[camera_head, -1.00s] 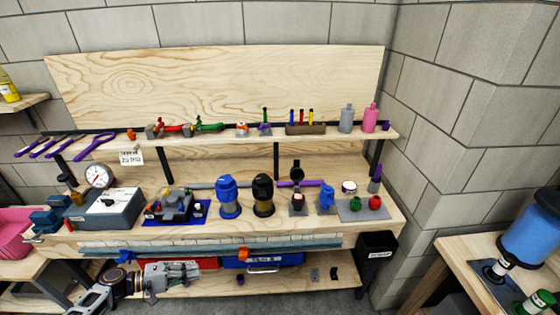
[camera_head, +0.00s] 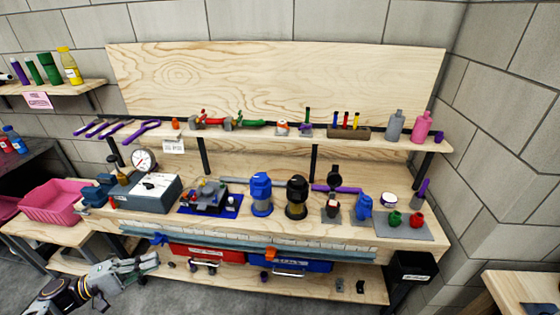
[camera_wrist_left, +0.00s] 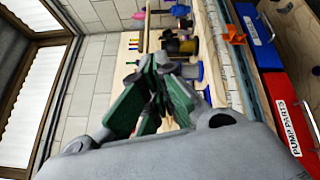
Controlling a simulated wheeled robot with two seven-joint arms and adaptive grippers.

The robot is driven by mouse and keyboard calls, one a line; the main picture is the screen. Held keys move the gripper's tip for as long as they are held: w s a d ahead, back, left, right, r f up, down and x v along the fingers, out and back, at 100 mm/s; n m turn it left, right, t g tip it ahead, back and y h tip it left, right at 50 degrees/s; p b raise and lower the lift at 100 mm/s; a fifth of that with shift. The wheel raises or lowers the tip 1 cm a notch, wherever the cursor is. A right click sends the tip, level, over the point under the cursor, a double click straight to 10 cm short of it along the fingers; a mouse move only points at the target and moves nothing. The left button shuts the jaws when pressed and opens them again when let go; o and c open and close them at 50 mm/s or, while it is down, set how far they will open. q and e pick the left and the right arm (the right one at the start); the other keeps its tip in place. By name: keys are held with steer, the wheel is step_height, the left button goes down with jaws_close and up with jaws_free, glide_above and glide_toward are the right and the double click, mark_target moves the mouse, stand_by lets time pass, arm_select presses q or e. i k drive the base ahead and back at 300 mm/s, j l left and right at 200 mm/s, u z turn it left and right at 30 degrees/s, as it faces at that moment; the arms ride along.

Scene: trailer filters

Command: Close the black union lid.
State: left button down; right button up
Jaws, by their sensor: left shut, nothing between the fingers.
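A small black fitting (camera_head: 332,207) stands on the bench right of centre. Its round black lid (camera_head: 334,177) stands up above it, raised and apart from the fitting's top; I take this to be the black union lid. My left gripper (camera_head: 152,261) is low in front of the bench's left part, well away from the lid. It is shut and empty. In the left wrist view its green-padded fingers (camera_wrist_left: 156,92) point toward the bench, and the lid cannot be made out there. My right gripper is not in view.
A blue-topped filter (camera_head: 261,195) and a black-topped filter (camera_head: 297,198) stand left of the fitting. A small blue fitting (camera_head: 363,207) stands to its right. A shelf (camera_head: 380,143) runs above. Red (camera_head: 210,253) and blue (camera_head: 298,263) boxes sit below the bench top.

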mark_target(334, 180)
steer(key=i+l+u, duration=0.1)
steer(key=u, duration=1.5)
steer(key=l+u, duration=0.25)
steer(key=i+l+u, duration=0.1)
steer(key=u, duration=0.15)
steer(key=i+l+u, duration=0.1)
steer(key=l, duration=0.25)
steer(key=l+z, duration=0.3)
steer(key=z, duration=0.6)
steer(key=i+l+z, duration=0.1)
steer(key=z, duration=0.85)
steer(key=i+z, duration=0.15)
steer(key=z, duration=0.8)
steer(key=i+l, duration=0.05)
